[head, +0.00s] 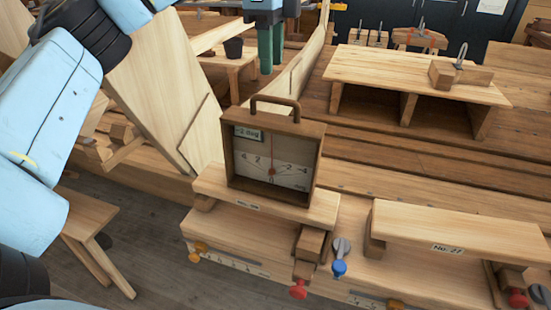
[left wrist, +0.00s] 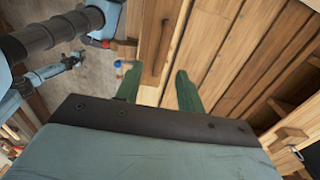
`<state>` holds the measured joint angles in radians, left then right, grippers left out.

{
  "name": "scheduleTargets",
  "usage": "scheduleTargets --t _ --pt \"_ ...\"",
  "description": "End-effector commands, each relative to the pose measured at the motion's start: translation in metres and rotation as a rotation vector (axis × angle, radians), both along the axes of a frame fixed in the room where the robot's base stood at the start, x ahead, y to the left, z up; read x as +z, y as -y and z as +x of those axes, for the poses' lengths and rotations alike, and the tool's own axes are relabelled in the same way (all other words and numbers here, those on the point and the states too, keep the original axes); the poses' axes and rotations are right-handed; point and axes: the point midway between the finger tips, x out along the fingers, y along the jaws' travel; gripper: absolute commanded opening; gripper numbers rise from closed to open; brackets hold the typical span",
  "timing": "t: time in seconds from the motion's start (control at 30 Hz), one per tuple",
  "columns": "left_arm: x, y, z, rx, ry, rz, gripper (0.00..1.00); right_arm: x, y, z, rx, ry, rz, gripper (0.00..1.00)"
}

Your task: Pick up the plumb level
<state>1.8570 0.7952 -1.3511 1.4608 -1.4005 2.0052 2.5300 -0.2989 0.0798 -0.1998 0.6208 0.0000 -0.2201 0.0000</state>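The plumb level is a brown wooden box frame (head: 230,160) with a pale dial, a red needle and an arched handle (head: 275,101) on top. It stands upright on a raised wooden board. My left gripper (head: 271,66) has green fingers pointing down, above and apart from the handle in the head view. In the left wrist view the fingers (left wrist: 157,72) are spread and empty. The level's top (left wrist: 148,30) with its dark handle (left wrist: 161,48) shows beyond and between them.
The supporting board (head: 212,182) carries a small label. Red and blue clamp knobs (head: 339,267) stick out at the front. A low wooden shelf (head: 400,75) stands behind. A tall plank (head: 165,85) leans left of the level.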

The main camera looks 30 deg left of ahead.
Motion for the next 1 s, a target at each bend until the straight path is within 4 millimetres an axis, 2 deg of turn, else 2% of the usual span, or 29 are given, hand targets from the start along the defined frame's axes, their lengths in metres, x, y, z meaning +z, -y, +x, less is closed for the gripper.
scheduleTargets --t 0.3,0.63,0.9,1.0 --pt "-0.058 -0.002 -0.001 0.006 -0.008 0.006 0.38 -0.013 -0.001 -0.003 0.0 -0.003 0.001 0.43" --pt "-0.086 -0.003 0.0 0.004 -0.005 0.006 0.38 -0.006 -0.001 -0.003 0.0 -0.004 0.001 0.43" --pt "-0.124 -0.005 0.001 0.004 -0.004 0.005 0.38 0.002 -0.001 -0.003 0.0 -0.003 0.001 0.43" --pt "-0.129 -0.005 0.001 0.003 -0.003 0.003 0.38 0.002 -0.001 -0.002 0.0 -0.003 0.001 0.43"
